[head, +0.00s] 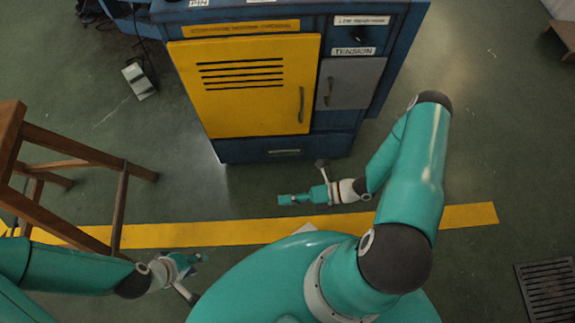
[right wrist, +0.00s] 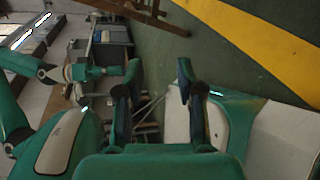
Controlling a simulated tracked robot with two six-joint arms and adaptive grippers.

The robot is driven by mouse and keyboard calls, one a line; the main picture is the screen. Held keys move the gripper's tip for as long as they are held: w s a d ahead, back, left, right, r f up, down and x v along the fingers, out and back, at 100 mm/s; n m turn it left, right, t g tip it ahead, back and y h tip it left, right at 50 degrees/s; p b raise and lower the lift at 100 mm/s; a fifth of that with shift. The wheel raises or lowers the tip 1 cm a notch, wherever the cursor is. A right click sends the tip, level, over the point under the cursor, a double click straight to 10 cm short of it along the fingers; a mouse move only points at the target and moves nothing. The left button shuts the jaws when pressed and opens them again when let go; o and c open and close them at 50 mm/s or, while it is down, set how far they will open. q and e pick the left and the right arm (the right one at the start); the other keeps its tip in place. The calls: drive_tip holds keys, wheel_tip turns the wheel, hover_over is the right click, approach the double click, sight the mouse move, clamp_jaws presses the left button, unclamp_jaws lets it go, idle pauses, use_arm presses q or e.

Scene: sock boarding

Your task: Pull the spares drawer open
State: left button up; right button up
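A blue cabinet (head: 385,65) stands at the top of the head view. Its low blue drawer front (head: 235,150) carries a pale handle or label strip (head: 284,152). No gap shows, so the drawer looks shut; I cannot read the word spares on it. My right gripper (head: 284,199) is in front of the drawer, apart from it, pointing left. Its two fingers stand apart and empty in the right wrist view (right wrist: 158,85). My left gripper (head: 194,262) is low at the left, far from the drawer; its fingers are too small and overlapped to judge.
Above the drawer are a yellow door (head: 245,110) with a dark handle and a small grey door (head: 350,82) under a TENSION label. A wooden stand (head: 75,145) is at left. A yellow floor stripe (head: 240,230) crosses the floor.

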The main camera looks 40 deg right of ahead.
drive_tip(key=w+d+f+m+t+h+b, duration=0.35)
drive_tip(key=d+f+m+t, duration=0.25)
drive_tip(key=d+f+m, duration=0.25)
drive_tip(key=m+t+h+b, duration=0.2)
drive_tip(key=m+h+b, duration=0.1)
drive_tip(key=m+h, duration=0.2)
approach(286, 154)
use_arm(q)
wheel_tip(286, 154, down, 13)
drive_tip(key=b, duration=0.3)
drive_tip(key=shift+r, duration=0.2)
use_arm(e)
drive_tip(key=shift+n, duration=0.25)
drive_tip(key=x, duration=1)
drive_tip(key=shift+f, duration=0.3)
drive_tip(key=shift+c, duration=0.3)
clamp_jaws()
